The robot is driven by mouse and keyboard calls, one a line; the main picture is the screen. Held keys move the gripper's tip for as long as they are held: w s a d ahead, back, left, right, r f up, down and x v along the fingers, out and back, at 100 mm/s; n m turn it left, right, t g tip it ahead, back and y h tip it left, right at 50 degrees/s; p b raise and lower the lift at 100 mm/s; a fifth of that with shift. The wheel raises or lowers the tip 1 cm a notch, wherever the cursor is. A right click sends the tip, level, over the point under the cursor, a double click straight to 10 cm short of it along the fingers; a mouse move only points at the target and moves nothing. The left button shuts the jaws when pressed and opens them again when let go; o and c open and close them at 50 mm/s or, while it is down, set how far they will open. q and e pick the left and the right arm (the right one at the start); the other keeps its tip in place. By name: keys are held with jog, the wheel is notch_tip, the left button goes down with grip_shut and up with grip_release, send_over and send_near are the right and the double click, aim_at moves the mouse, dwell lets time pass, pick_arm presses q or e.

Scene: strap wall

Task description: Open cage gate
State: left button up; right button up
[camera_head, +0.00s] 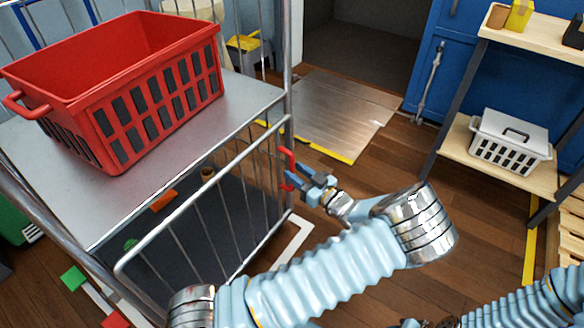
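The roll cage's gate (194,205) is a low wire frame with a rounded grey top bar, across the lower front of the cage. Its right end is close to the cage's upright post (287,60), with no clear gap visible there. A red latch handle (286,156) is at that post. My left gripper (294,181), with blue fingers, is at the lower part of the red handle. The fingers overlap the handle in view, so I cannot tell whether they grip it. My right arm shows at the lower right, but its gripper is not clearly visible.
A red crate (150,95) sits on the cage's grey shelf (228,98). A metal ramp plate (325,112) lies by the doorway behind. A shelf rack with a white basket (510,140) stands at the right. Wooden floor (440,180) is open between cage and rack.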

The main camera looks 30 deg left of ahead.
pick_arm(q)
jog(key=shift+x, duration=1.3)
grip_shut()
